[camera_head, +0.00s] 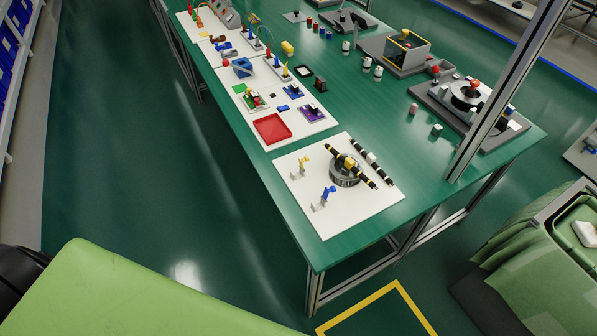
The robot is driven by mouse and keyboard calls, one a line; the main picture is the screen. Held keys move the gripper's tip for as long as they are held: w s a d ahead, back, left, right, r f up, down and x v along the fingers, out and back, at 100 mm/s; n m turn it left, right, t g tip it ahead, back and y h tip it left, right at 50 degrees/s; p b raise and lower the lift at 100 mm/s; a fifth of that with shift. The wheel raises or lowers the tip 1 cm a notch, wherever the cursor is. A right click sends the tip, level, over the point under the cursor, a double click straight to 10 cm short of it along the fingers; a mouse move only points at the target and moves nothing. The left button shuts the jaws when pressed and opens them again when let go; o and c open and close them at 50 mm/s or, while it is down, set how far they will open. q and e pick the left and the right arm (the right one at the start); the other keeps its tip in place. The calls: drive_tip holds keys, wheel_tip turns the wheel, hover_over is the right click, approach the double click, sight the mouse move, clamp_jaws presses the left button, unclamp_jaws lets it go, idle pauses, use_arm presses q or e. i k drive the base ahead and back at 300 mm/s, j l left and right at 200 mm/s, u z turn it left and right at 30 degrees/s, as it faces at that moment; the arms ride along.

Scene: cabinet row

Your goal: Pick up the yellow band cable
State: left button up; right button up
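Two dark cables with yellowish bands lie near each other at the near end of the green table. The left one (363,176) has a yellow block (349,162) at its middle and lies across a round grey fixture (345,177). The right one (382,172) has a whitish block (370,157) and lies beside it on the white board (325,222). Both are small in view, so fine details are unclear. Neither of my grippers shows in the head view.
A red tray (271,128) is on the board behind. A metal post (500,100) stands at the table's right side. A green bin (560,245) is at the right.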

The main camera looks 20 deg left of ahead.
sight(349, 163)
drive_tip(key=u, duration=0.35)
drive_tip(key=i+l+u, duration=0.1)
drive_tip(key=l+u, duration=0.15)
drive_tip(key=u, duration=0.15)
drive_tip(key=i+l+u, duration=0.1)
drive_tip(key=l+u, duration=0.4)
drive_tip(key=u, duration=0.25)
drive_tip(key=l+u, duration=0.4)
drive_tip(key=l, duration=0.45)
drive_tip(key=k+l+u, duration=0.15)
drive_tip(key=l, duration=0.8)
drive_tip(key=j+z, duration=0.1)
drive_tip(key=j, duration=0.25)
